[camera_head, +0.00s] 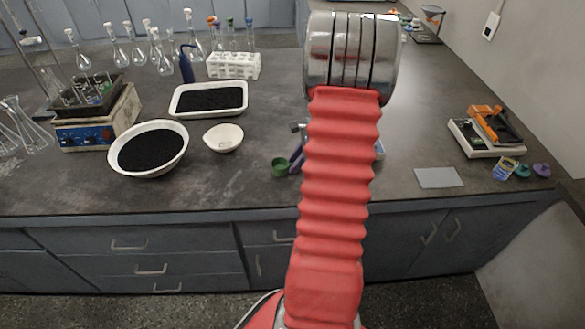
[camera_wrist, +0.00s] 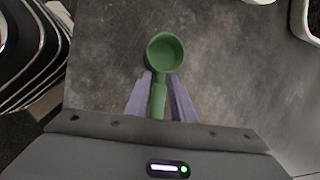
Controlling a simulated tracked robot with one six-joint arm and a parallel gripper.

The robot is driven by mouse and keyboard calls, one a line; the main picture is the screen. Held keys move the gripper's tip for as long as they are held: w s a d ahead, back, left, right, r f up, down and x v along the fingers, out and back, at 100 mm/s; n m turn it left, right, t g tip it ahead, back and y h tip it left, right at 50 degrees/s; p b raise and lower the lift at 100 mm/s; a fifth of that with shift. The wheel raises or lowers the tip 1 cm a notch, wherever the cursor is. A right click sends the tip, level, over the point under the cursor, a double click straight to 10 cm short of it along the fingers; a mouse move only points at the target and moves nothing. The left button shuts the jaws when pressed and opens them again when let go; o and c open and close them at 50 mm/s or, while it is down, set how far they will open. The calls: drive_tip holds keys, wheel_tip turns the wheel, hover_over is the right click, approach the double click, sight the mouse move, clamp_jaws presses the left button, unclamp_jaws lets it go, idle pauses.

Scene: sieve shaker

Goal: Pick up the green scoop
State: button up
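The green scoop (camera_wrist: 165,52) has a round cup and a straight handle. In the wrist view its cup lies just beyond my fingertips, with the handle running back between them. My gripper (camera_wrist: 160,78) has two purple fingers, one along each side of the handle and close against it at the tips. It looks shut on the handle. In the head view the scoop's cup (camera_head: 280,167) shows just left of my red arm, with a purple finger beside it. The arm hides the rest of the gripper. I cannot tell whether the scoop touches the bench.
A white bowl of black grains (camera_head: 121,166), a small white bowl (camera_head: 208,138) and a white tray of black grains (camera_head: 174,103) stand to the left. A balance (camera_head: 462,141) stands at right. A grey flat plate (camera_head: 438,178) lies near the front edge.

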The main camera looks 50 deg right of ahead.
clamp_jaws()
drive_tip(key=shift+r, duration=0.1)
wheel_tip(320, 180, up, 10)
idle(0.6)
idle(0.4)
drive_tip(key=shift+c, duration=0.8)
unclamp_jaws()
clamp_jaws()
drive_tip(key=shift+s, duration=0.1)
